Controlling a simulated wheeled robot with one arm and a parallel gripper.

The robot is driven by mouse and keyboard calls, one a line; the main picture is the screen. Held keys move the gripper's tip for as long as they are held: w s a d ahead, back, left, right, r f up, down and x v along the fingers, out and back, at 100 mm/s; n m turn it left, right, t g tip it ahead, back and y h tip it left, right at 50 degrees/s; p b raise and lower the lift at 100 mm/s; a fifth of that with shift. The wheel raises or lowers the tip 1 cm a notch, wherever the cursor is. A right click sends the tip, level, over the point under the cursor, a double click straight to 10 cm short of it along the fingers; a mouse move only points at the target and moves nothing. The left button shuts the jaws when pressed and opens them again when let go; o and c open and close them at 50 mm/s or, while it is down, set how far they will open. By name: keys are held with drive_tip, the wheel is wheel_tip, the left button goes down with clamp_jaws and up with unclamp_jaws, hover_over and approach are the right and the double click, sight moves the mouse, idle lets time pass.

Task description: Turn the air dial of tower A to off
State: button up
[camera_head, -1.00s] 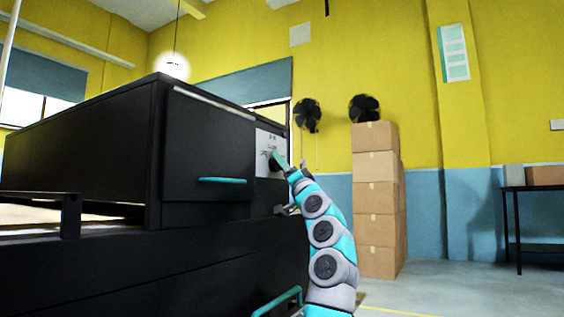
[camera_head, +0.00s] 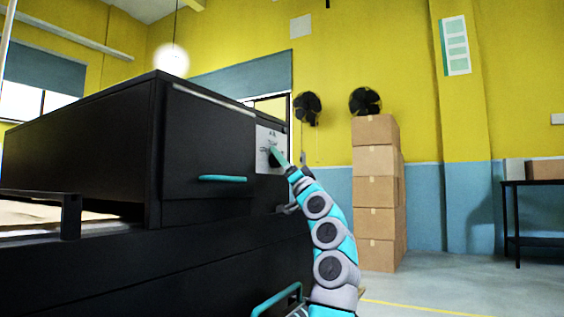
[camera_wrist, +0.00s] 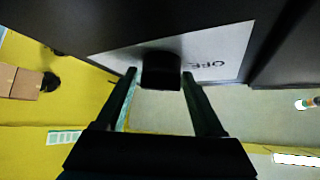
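The air dial (camera_wrist: 161,70) is a short black knob on a pale label plate (camera_wrist: 225,48) in the wrist view. The word OFF is printed on the plate to the right of the knob.
A teal handle (camera_head: 222,179) sticks out left of the plate. A stack of cardboard boxes (camera_head: 376,190) stands behind my arm to the right, with two black fans (camera_head: 307,107) near the wall. The floor at the right is clear up to a dark table (camera_head: 535,182).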

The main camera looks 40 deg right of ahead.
drive_tip(key=shift+o, duration=1.1)
drive_tip(key=shift+s, duration=0.1)
drive_tip(key=b+v, duration=0.2)
drive_tip(key=v, duration=0.5)
drive_tip(key=shift+s+f, duration=0.25)
